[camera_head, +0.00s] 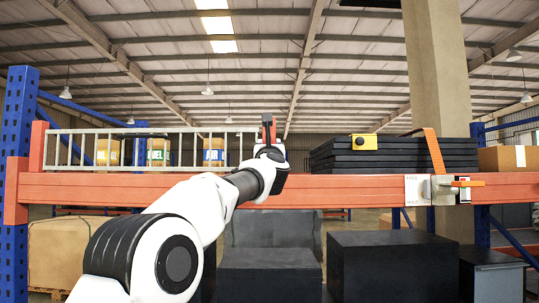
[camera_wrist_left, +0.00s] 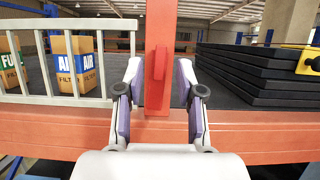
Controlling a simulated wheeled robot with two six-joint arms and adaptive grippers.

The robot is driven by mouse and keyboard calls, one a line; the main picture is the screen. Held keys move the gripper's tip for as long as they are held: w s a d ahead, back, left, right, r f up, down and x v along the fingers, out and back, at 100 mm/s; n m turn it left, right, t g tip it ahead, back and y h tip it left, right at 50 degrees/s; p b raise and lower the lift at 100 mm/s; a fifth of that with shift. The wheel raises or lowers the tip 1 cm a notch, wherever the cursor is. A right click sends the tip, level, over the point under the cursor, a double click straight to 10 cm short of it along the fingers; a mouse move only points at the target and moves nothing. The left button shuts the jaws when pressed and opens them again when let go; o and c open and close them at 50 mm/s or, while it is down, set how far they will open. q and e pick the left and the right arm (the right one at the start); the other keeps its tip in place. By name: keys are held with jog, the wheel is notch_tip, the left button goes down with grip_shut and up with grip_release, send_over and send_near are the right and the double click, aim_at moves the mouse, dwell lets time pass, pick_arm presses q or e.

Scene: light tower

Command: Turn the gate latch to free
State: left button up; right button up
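A latch-like fitting with an orange lever (camera_head: 467,183) sits at the right end of the orange beam. The lever lies about level, beside a pale plate (camera_head: 418,188) whose lettering is too small to read. My left gripper (camera_head: 268,142) is far to the left of it, at the right end of the white barred gate (camera_head: 150,148). In the left wrist view, the gripper's open fingers (camera_wrist_left: 160,85) stand either side of an orange-red upright post (camera_wrist_left: 161,40) with a small raised block. Gaps show on both sides of the post. My right gripper is out of view.
The orange beam (camera_head: 345,191) crosses the front. Black stacked slabs (camera_head: 370,155) with a yellow box (camera_head: 364,142) and an orange strap (camera_head: 433,152) lie behind it. Filter boxes (camera_wrist_left: 73,65) stand behind the gate. Dark boxes (camera_head: 392,265) sit below the beam.

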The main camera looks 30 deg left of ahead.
pick_arm(q)
jog(key=v, duration=0.9)
jog(key=shift+r, duration=0.15)
